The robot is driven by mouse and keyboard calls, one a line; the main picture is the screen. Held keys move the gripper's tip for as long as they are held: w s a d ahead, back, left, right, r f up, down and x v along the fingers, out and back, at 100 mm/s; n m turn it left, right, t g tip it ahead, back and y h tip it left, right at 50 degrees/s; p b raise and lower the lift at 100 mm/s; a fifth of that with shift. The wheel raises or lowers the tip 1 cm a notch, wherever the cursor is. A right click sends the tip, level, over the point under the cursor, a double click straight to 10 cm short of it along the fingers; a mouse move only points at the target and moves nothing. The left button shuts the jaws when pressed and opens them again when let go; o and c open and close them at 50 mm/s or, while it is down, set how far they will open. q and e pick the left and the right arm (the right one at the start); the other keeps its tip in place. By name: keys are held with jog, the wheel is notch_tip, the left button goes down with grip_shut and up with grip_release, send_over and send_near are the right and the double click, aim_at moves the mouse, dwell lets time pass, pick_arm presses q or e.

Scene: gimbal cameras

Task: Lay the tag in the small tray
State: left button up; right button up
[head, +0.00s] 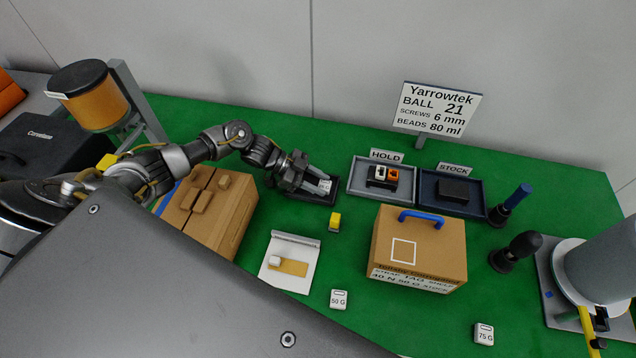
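A small dark tray (318,200) lies on the green table near the middle, left of the HOLD tray. My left gripper (322,183) reaches over it from the left, with its fingers low over the tray. A small pale tag with dark print (325,187) shows at the fingertips, over or in the small tray. I cannot tell whether the fingers press on the tag or whether it touches the tray floor. The gripper hides most of the tray's inside. My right gripper is not in view.
The HOLD tray (357,184) and STOCK tray (430,198) stand to the right.

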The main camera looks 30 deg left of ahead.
pick_arm(q)
jog(key=shift+o, duration=0.5)
jog(key=shift+s+d+f, duration=0.3)
jog(key=shift+s+f, duration=0.2)
jog(key=shift+f, duration=0.2)
jog(key=shift+r, duration=0.1)
jog(key=shift+r+p, duration=0.3)
jog(key=shift+p, duration=0.05)
jog(key=shift+w+a+r+p, duration=0.15)
jog(key=shift+a+r+p, duration=0.05)
jog(key=shift+r+p, duration=0.1)
jog(key=a, duration=0.1)
jog(key=a+r+b, duration=0.1)
jog(key=a, duration=0.1)
jog(key=shift+a, duration=0.2)
jog(key=b+v, duration=0.1)
jog(key=v, duration=0.3)
jog(key=b+v, duration=0.1)
jog(key=v, duration=0.2)
jog(key=shift+a+r, duration=0.2)
jog(key=shift+r, duration=0.25)
jog(key=shift+a+r, duration=0.3)
jog(key=shift+a, duration=0.05)
